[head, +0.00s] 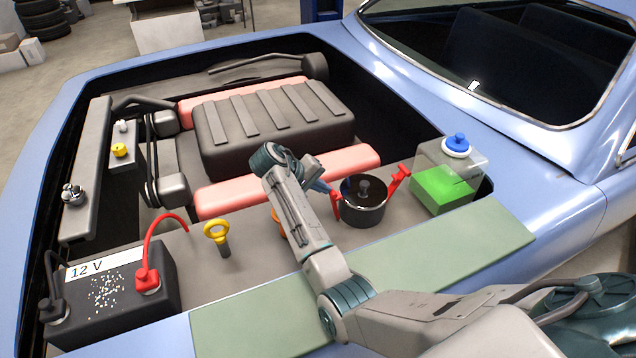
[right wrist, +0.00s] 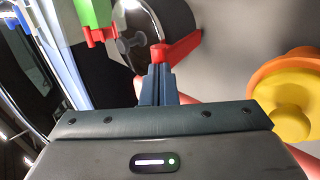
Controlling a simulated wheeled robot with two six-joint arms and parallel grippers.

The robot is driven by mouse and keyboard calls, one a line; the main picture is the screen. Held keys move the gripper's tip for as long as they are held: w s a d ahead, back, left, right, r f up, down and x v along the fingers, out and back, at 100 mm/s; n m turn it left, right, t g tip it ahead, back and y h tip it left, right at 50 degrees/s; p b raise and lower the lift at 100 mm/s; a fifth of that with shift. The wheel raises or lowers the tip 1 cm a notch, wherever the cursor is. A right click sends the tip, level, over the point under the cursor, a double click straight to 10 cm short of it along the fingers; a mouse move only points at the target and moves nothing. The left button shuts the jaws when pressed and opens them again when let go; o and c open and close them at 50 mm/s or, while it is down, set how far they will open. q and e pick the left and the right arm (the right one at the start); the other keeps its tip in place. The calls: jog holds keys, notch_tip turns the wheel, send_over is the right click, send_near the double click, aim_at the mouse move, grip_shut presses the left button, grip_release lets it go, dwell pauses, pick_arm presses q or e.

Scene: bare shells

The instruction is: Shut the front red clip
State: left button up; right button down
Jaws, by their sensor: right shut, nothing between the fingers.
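A black round canister (head: 363,212) stands on the grey deck, with one red clip on each side. The left red clip (head: 336,206) is beside the canister wall, close to my right gripper (head: 321,187). The right red clip (head: 399,180) leans outward, away from the canister. In the right wrist view, my gripper's blue fingers (right wrist: 158,82) are shut and empty, their tips at the end of the near red clip (right wrist: 182,48). I cannot tell whether they touch. The other red clip (right wrist: 101,36) shows beyond. My left gripper is not in view.
A tank with green fluid (head: 441,190) and a blue cap stands right of the canister. A yellow ring handle (head: 216,232), an orange part (head: 278,222) and a 12 V battery (head: 110,290) with a red cable are to the left. A green mat (head: 480,240) covers the front edge.

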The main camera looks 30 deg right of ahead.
jog(key=d+p, duration=0.1)
jog(key=d+r+p, duration=0.1)
jog(key=d+p, duration=0.1)
jog(key=shift+s+r, duration=0.1)
jog(key=shift+d, duration=0.2)
jog(key=shift+a, duration=0.1)
jog(key=shift+a+f, duration=0.15)
jog(key=shift+f, duration=0.1)
